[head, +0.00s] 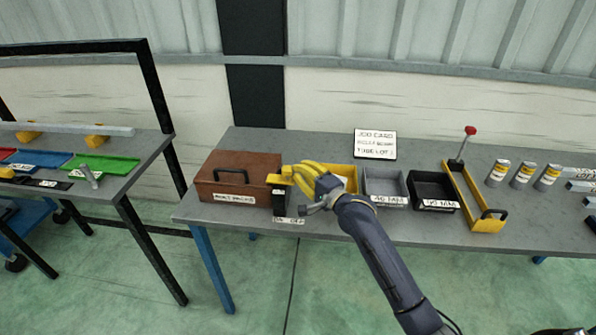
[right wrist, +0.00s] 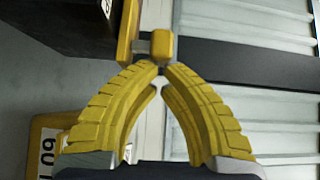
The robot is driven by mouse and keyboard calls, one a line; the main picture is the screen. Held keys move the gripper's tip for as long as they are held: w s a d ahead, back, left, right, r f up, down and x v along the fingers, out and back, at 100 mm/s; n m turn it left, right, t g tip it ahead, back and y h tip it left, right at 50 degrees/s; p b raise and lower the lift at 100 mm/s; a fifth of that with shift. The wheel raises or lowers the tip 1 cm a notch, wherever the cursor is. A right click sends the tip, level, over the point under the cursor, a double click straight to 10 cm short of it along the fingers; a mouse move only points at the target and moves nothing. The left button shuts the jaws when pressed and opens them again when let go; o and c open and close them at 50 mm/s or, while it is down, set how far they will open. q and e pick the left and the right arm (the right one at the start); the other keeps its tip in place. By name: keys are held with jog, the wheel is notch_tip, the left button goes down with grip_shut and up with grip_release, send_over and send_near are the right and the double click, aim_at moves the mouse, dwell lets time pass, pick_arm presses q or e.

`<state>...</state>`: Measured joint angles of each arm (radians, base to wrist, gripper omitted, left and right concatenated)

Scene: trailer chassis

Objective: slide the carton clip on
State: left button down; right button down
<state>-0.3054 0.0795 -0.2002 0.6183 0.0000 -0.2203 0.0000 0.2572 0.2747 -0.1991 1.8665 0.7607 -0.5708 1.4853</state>
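The brown carton (head: 233,178) with a dark handle and a white label stands at the left end of the grey workbench. A small yellow and black clip (head: 278,182) is at the carton's right front corner; whether it touches the carton is unclear. My right gripper (head: 290,172) comes in from the right, its yellow fingers closed together at the clip. In the right wrist view the fingertips (right wrist: 160,68) meet at the clip's yellow block (right wrist: 160,45), beside a dark face at upper left. My left gripper is out of view.
A yellow bin (head: 346,172), a grey bin (head: 384,184) and a black bin (head: 432,188) stand right of the gripper. Beyond are a yellow tray (head: 465,190) and several cans (head: 521,175). A job card (head: 375,145) stands behind. Another bench is left, across a gap.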

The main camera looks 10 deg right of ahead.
jog(key=w+d+v, duration=0.1)
jog(key=d+v, duration=0.1)
jog(key=v, duration=1.1)
jog(key=shift+d, duration=0.35)
